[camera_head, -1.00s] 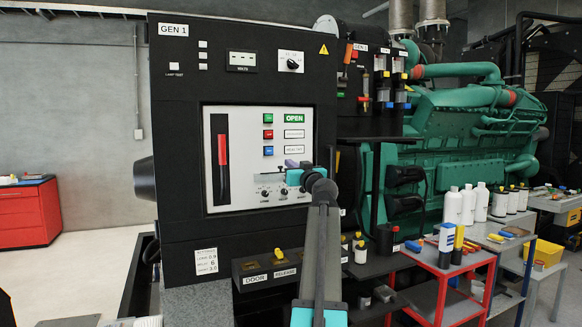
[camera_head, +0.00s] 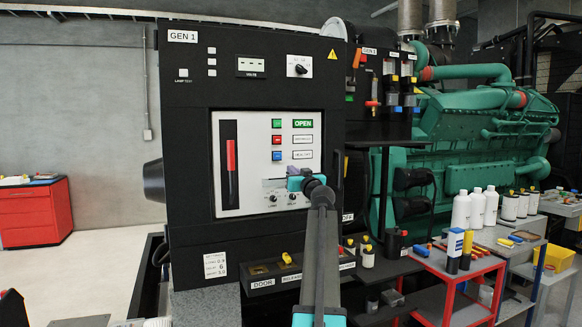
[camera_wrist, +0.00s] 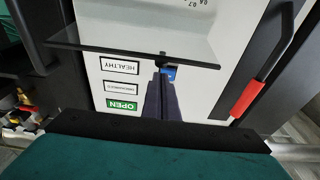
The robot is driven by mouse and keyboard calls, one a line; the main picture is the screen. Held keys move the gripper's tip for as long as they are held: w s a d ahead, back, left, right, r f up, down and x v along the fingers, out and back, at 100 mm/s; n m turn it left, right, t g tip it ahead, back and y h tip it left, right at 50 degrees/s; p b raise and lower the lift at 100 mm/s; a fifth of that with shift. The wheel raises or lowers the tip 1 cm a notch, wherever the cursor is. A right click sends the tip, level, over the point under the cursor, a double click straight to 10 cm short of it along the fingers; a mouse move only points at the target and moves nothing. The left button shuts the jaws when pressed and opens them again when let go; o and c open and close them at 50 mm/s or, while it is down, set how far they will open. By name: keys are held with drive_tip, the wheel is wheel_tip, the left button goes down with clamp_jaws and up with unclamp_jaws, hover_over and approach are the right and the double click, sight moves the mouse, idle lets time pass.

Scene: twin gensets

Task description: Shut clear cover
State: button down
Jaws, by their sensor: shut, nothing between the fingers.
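The GEN 1 cabinet (camera_head: 188,110) carries a pale control panel (camera_head: 255,190). In the wrist view, which shows the panel upside down, a thin pane with a dark edge (camera_wrist: 105,49) stands out across it; this seems to be the clear cover, swung open. In the head view the cover is hard to make out near the knobs. My gripper (camera_head: 298,173) is in front of the panel's lower right part. In the wrist view its fingers (camera_wrist: 162,75) are shut and empty, their tips close to the pane's edge and a blue button (camera_wrist: 170,73). Contact cannot be told.
A red-handled lever (camera_head: 231,157) sits in a slot left of the buttons. A shelf (camera_head: 262,284) with a yellow knob juts out below. Open floor lies at the far left.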

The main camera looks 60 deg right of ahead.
drive_tip(key=shift+s+a+f, duration=0.1)
drive_tip(key=shift+f, duration=0.8)
drive_tip(key=shift+a+f+b, duration=0.1)
drive_tip(key=shift+f+b, duration=0.1)
drive_tip(key=shift+b, duration=0.3)
drive_tip(key=shift+f+t+b, duration=0.15)
drive_tip(key=shift+t+b, duration=0.15)
drive_tip(key=shift+b, duration=0.4)
drive_tip(key=shift+s+b, duration=0.15)
drive_tip(key=shift+b, duration=0.15)
